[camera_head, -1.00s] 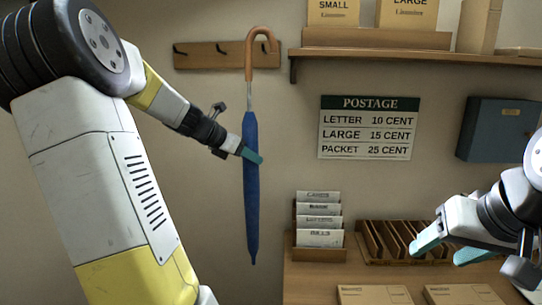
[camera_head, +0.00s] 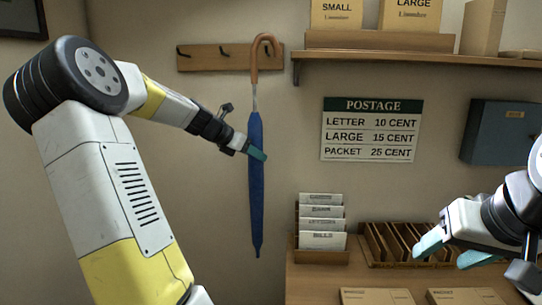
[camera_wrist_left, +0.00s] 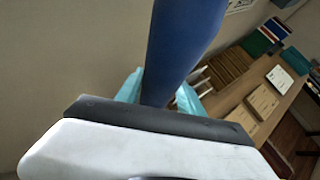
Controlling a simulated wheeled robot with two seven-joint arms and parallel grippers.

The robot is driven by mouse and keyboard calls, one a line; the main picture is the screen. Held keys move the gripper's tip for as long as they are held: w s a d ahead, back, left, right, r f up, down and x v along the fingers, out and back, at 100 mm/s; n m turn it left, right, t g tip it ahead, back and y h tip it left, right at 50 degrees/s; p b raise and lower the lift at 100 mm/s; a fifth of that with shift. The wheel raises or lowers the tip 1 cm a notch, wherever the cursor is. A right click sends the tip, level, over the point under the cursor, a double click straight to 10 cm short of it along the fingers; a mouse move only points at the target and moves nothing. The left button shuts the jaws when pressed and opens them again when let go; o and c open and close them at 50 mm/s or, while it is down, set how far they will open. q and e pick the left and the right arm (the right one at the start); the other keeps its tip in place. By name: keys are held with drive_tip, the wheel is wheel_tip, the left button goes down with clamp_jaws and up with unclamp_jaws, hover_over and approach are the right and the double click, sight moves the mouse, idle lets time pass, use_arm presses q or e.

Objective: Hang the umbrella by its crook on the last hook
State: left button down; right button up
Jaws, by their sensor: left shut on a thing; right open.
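A blue umbrella (camera_head: 256,190) with a tan wooden crook (camera_head: 267,42) is upright in front of the wall. My left gripper (camera_head: 256,153) is shut on its upper blue part; the left wrist view shows the blue shaft (camera_wrist_left: 180,50) between the teal fingers. The wooden hook rail (camera_head: 215,57) with dark hooks is on the wall at the same height as the crook. My right gripper (camera_head: 452,252) is open and empty over the desk.
A wooden shelf (camera_head: 380,54) with boxes is right of the rail. Below are a postage sign (camera_head: 368,130), a blue wall box (camera_head: 498,130), a card rack (camera_head: 321,222) and a slotted wooden tray (camera_head: 376,245) on the desk.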

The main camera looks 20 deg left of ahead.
use_arm(q)
drive_tip(key=w+a+f, duration=0.1)
drive_tip(key=w+f, duration=0.1)
drive_tip(key=w, duration=0.4)
drive_tip(key=shift+a, duration=0.25)
idle(0.5)
drive_tip(key=shift+f, duration=0.1)
idle(0.5)
